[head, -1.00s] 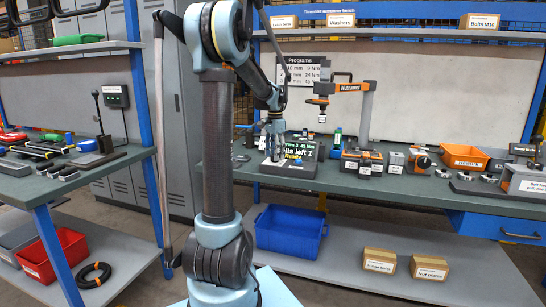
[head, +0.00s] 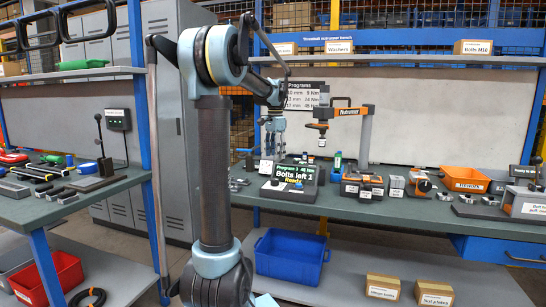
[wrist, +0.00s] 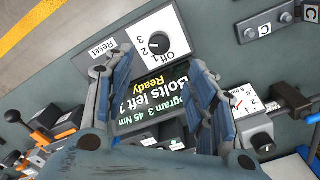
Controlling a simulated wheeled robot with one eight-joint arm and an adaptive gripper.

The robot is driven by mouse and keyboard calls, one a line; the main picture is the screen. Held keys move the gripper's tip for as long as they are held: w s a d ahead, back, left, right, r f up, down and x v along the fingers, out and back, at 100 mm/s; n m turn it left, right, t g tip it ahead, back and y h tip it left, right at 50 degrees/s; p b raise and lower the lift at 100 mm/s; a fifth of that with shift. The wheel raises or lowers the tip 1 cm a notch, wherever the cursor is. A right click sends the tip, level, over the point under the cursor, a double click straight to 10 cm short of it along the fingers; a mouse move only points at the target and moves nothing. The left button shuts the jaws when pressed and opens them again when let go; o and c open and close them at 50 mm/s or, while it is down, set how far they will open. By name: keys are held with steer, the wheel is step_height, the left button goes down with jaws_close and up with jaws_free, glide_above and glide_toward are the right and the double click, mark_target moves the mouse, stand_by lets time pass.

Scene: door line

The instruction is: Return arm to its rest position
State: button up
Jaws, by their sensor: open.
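My arm (head: 212,150) rises in the centre-left of the head view and bends over at the top toward the bench. My gripper (head: 274,150) hangs from its end above the bench, fingers down, open and empty. In the wrist view the two blue-grey fingers of my gripper (wrist: 150,72) stand apart, with the controller box (wrist: 190,28) below and between them. The same controller box (head: 289,190) sits on the bench in the head view. Its screen reads Program 3, 45 Nm, Bolts left 1, Ready. A knob and a Reset label show beside the screen.
The nutrunner (head: 340,112) hangs on its stand right of my gripper. An orange bin (head: 466,179) stands farther right on the green bench (head: 400,211). A side bench (head: 30,205) with tools is at left. A blue crate (head: 290,257) sits on the lower shelf.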

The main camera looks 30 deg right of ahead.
stand_by(0.3)
steer(key=s+a+f+n, duration=0.2)
steer(key=a+n, duration=0.1)
steer(key=a, duration=0.6)
steer(key=s+a+f+n+t, duration=0.1)
steer(key=s+a+f+n, duration=0.15)
steer(key=a, duration=0.55)
steer(key=s+a+f+n, duration=0.1)
steer(key=s+a+n, duration=0.2)
steer(key=a, duration=0.6)
steer(key=s+a+f+n+t, duration=0.1)
steer(key=s+a+f+n, duration=0.8)
steer(key=s+a+f, duration=0.6)
step_height(320, 180, down, 3)
steer(key=shift+s+r, duration=0.1)
steer(key=shift+s, duration=0.4)
